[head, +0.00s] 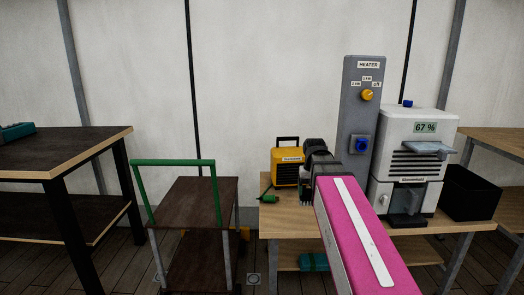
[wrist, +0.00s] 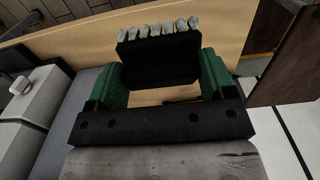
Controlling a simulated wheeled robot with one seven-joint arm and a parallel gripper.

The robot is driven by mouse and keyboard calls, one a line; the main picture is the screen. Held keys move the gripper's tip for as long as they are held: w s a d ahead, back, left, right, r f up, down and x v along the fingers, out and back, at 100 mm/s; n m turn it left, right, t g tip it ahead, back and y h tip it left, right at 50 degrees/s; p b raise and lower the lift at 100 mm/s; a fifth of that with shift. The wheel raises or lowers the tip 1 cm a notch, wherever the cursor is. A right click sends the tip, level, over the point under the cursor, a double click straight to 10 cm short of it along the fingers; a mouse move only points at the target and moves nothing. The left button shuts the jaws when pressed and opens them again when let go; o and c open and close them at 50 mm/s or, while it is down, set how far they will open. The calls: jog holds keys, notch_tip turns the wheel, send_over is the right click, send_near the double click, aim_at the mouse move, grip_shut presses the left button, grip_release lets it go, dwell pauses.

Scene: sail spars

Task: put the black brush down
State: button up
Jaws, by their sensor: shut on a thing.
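The black brush (wrist: 158,58) is a dark block with a row of pale grey bristle tufts along its far edge in the wrist view. My gripper (wrist: 163,82) is shut on it, with a green finger pad on either side. In the head view my gripper (head: 308,172) is over the left part of the light wooden table (head: 412,248). The brush is hard to make out there against the dark gripper parts. I cannot tell whether the brush touches the tabletop.
A yellow box with a handle (head: 285,168) and a small green tool (head: 266,197) are close by on the table. A grey heater panel (head: 362,105), a white 67 % machine (head: 412,155) and a black bin (head: 470,192) stand right. A brown cart (head: 205,195) stands left.

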dwell(0.3)
jog(key=w+a+f, duration=0.5)
jog(key=a, duration=0.5)
jog(key=shift+w+d+f, duration=1)
jog(key=shift+d+f, duration=0.65)
jog(key=shift+f, duration=0.15)
jog(key=shift+w+d+f, duration=1)
jog(key=shift+d+f, duration=0.7)
jog(key=shift+f, duration=0.05)
jog(key=shift+w+d+f, duration=1)
jog(key=shift+d+f, duration=0.65)
jog(key=shift+f, duration=0.15)
jog(key=shift+f, duration=0.1)
jog(key=o, duration=1)
